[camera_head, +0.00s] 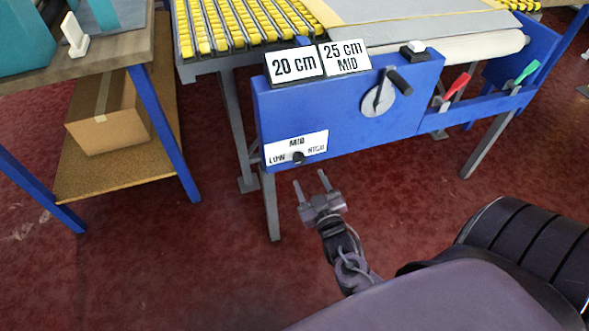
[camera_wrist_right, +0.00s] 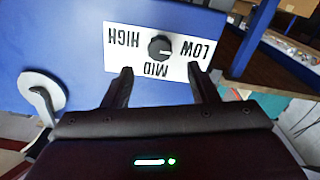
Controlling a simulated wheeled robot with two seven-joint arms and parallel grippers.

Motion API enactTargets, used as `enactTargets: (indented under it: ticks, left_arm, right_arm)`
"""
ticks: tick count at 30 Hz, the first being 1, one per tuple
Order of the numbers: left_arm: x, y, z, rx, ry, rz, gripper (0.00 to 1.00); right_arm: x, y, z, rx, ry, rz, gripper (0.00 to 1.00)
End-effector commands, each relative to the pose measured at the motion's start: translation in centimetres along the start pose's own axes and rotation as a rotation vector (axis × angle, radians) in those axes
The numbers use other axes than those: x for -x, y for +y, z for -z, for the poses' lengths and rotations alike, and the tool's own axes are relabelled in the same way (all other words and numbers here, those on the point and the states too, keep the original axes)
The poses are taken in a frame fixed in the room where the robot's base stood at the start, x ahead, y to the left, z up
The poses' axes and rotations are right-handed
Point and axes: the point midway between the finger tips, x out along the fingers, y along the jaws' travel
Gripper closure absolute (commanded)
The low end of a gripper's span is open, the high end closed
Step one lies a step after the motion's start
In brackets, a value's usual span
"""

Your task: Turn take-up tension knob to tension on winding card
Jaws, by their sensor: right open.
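The take-up tension knob (camera_head: 298,157) is a small dark round knob on a white label (camera_head: 313,143) marked LOW, MID and HIGH, low on the blue panel's left end. The knob also shows in the right wrist view (camera_wrist_right: 160,47), with the lettering upside down; I cannot tell its setting surely. My right gripper (camera_head: 311,181) is open and empty, below and in front of the knob, apart from it. In the wrist view its fingers (camera_wrist_right: 160,70) straddle the knob's line. A card reading "25 cm MID" (camera_head: 345,57) stands on the panel top. My left gripper is not in view.
A "20 cm" card (camera_head: 294,66) stands beside it. A crank disc with a dark handle (camera_head: 379,100) sits right on the blue panel (camera_head: 350,120). Red (camera_head: 457,86) and green (camera_head: 527,72) levers are farther right. A bench with a cardboard box (camera_head: 108,112) stands left. Red floor between is clear.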

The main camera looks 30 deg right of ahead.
Motion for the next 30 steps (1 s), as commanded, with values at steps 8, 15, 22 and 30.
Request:
enactTargets:
  ticks: [8, 15, 22, 30]
  left_arm:
    - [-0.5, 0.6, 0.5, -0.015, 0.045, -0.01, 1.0]
    - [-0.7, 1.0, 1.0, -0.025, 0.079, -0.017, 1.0]
    - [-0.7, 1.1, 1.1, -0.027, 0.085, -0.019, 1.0]
    - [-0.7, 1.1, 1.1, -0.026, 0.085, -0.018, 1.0]
  right_arm:
    - [-4.4, 0.0, 0.1, -0.001, 0.004, 0.0, 0.47]
    - [-7.0, -0.1, 0.1, -0.002, 0.002, 0.001, 0.47]
    - [-7.4, -0.1, 0.1, -0.001, -0.001, 0.002, 0.47]
    - [-7.4, -0.1, 0.1, -0.001, -0.001, 0.002, 0.69]
